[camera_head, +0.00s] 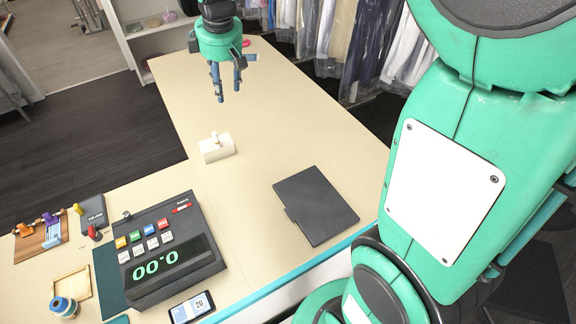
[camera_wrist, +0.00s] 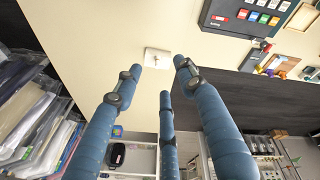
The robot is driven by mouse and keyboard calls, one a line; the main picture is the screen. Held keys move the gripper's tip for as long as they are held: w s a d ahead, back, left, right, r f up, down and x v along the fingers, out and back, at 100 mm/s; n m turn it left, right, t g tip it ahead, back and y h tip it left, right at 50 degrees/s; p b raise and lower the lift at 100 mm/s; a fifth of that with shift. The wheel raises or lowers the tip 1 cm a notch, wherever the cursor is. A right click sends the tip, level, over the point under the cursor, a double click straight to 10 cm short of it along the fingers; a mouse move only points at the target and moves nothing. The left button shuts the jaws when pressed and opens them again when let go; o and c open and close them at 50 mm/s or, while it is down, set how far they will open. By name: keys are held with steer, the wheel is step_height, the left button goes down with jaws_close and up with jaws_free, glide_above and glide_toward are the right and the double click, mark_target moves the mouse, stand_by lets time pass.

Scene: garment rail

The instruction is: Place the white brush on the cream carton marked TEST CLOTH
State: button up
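The small cream carton (camera_head: 217,152) stands on the table's middle, left of the dark folder; its marking is too small to read. A small white thing (camera_head: 217,138), apparently the white brush, rests on top of the carton, but its shape is hard to make out. My gripper (camera_head: 226,92) hangs above the table beyond the carton, clear of it, with its blue fingers pointing down, spread and empty. In the wrist view the carton (camera_wrist: 157,58) shows as a pale block past the fingertips, and the fingers (camera_wrist: 160,80) hold nothing.
A dark folder (camera_head: 316,205) lies on the right of the table. A till-like device (camera_head: 165,250) and a phone (camera_head: 192,306) are at the front, with a wooden tray of small items (camera_head: 40,238) at left. Bagged garments (camera_head: 350,40) hang behind. The table around the carton is clear.

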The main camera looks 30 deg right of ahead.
steer(key=s+m+t, duration=0.2)
steer(key=s+m, duration=0.8)
steer(key=s, duration=2.2)
steer(key=shift+s+d+f+t, duration=0.2)
steer(key=shift+s+f+t, duration=0.1)
steer(key=shift+s+t, duration=0.1)
steer(key=shift+f, duration=0.1)
step_height(320, 180, down, 17)
steer(key=b, duration=1.7)
